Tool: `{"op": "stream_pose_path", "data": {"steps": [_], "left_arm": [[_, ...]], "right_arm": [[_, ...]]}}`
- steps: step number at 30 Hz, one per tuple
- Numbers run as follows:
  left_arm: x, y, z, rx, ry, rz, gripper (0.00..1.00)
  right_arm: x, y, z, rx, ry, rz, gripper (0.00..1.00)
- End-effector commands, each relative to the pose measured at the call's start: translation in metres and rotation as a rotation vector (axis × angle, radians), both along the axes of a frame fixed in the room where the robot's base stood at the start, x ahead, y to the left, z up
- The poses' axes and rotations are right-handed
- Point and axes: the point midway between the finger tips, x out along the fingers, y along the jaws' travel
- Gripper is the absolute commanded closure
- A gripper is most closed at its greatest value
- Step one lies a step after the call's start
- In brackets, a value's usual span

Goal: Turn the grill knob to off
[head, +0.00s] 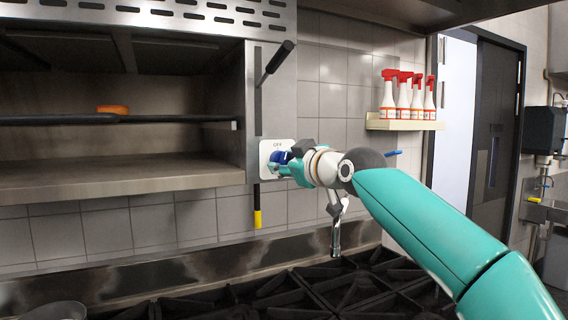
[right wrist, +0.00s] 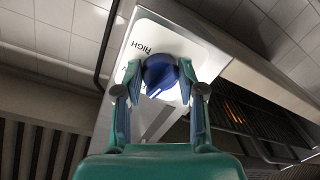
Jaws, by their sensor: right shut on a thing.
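The grill knob is dark blue with a white pointer line. It sits on a white dial plate (head: 267,150) on the steel side panel of the grill. In the right wrist view the knob (right wrist: 160,76) lies between the two fingers of my right gripper (right wrist: 160,92). My left gripper is not in view.
A black-handled lever (head: 280,57) stands above the plate and a yellow-tipped rod (head: 257,218) hangs below it. The grill shelf (head: 130,182) is to the left. Burner grates (head: 290,292) lie below. Red-capped spray bottles (head: 403,98) stand on a wall shelf at right.

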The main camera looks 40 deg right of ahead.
Motion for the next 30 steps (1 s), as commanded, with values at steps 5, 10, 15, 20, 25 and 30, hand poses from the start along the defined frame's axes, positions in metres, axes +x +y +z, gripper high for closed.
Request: {"op": "stream_pose_path", "data": {"steps": [5, 10, 15, 20, 25, 30], "left_arm": [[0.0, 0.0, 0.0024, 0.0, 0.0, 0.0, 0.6], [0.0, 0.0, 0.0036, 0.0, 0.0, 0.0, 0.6], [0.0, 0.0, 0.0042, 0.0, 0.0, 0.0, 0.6], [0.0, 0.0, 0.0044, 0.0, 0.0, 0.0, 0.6], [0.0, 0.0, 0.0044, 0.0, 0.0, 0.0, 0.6], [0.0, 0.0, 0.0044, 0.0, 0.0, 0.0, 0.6]], "right_arm": [[0.0005, 0.0008, 0.001, -0.125, 0.04, 0.002, 0.96], [0.0005, 0.001, 0.0011, -0.21, 0.066, 0.002, 0.96], [0.0005, 0.001, 0.001, -0.26, 0.082, 0.003, 0.96], [0.0005, 0.0011, 0.0008, -0.276, 0.088, 0.003, 0.96], [0.0006, 0.0012, 0.0004, -0.28, 0.089, 0.004, 0.96], [0.0007, 0.0012, 0.0003, -0.28, 0.09, 0.003, 0.96]]}}
